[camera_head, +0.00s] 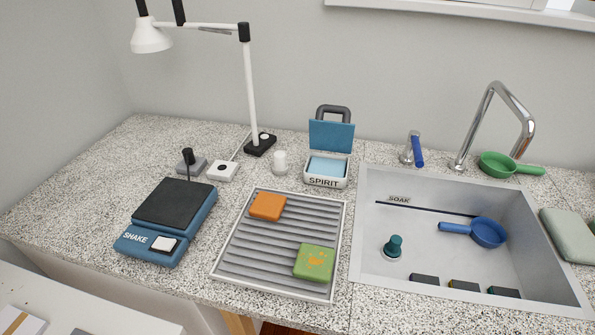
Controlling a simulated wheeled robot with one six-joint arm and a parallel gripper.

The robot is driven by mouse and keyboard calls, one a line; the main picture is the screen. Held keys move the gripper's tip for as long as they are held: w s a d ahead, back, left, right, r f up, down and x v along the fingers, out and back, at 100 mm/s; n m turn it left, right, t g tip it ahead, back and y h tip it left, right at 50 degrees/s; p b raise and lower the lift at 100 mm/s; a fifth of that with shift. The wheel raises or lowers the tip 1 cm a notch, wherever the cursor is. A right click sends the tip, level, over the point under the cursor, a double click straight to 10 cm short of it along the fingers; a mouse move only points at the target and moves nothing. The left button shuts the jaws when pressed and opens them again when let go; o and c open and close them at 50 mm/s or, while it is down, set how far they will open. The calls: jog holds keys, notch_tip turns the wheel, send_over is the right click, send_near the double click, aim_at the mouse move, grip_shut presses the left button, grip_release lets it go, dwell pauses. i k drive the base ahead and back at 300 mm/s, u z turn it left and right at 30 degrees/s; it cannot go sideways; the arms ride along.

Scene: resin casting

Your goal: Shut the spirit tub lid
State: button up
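The spirit tub (325,181) is a small white box labelled SPIRIT. It stands on the speckled counter behind the drying rack and left of the sink. Its blue lid (331,136) stands open, raised upright at the back of the tub, with a dark grey loop handle (333,111) at its top. Light blue liquid (327,167) shows inside. My gripper is not in view.
A ribbed rack (232,252) holds an orange block (268,206) and a green block (314,262). A small white cylinder (280,162) and a lamp base (260,145) stand left of the tub. A tap lever (417,151) and the sink (366,230) lie to its right.

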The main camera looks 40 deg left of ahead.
aim_at(325, 135)
jog(key=u, duration=1.35)
